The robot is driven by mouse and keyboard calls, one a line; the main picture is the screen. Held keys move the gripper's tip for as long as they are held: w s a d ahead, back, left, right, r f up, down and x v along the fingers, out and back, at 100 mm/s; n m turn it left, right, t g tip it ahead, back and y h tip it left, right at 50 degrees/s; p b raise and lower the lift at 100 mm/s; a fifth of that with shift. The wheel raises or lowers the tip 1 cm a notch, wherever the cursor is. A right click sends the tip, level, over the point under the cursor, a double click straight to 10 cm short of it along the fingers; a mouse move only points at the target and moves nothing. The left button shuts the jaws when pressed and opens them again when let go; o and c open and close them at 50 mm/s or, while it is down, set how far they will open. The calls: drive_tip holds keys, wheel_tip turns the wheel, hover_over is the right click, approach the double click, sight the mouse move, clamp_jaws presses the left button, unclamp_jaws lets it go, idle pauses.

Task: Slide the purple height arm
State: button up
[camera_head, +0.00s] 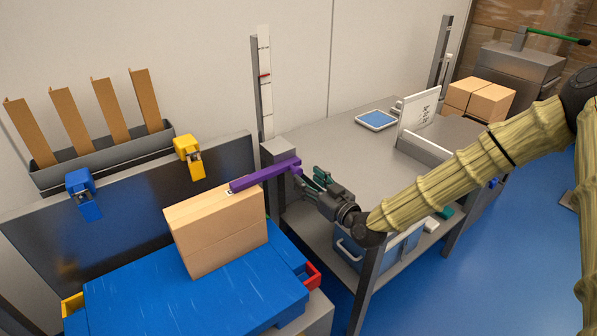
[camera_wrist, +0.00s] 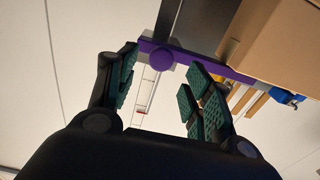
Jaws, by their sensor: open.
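The purple height arm (camera_head: 262,177) reaches out from a grey post with a white scale (camera_head: 264,75) and a red mark. Its left end is at the top of an upright cardboard box (camera_head: 218,232); whether it touches cannot be told. My gripper (camera_head: 312,180) is open and empty, just right of the arm's right end. In the wrist view, the purple arm (camera_wrist: 205,62) crosses beyond the fingertips. Its round purple knob (camera_wrist: 162,60) shows in the gap between the two green-padded fingers, and contact cannot be seen.
The box stands on a blue surface (camera_head: 190,300) before a dark panel with blue (camera_head: 84,195) and yellow (camera_head: 189,157) clamps. A grey bench (camera_head: 340,150) lies behind my gripper, with a blue-topped scale (camera_head: 376,120) and a white sign (camera_head: 420,107). Free floor is at right.

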sight(299, 173)
drive_tip(key=shift+x, duration=3)
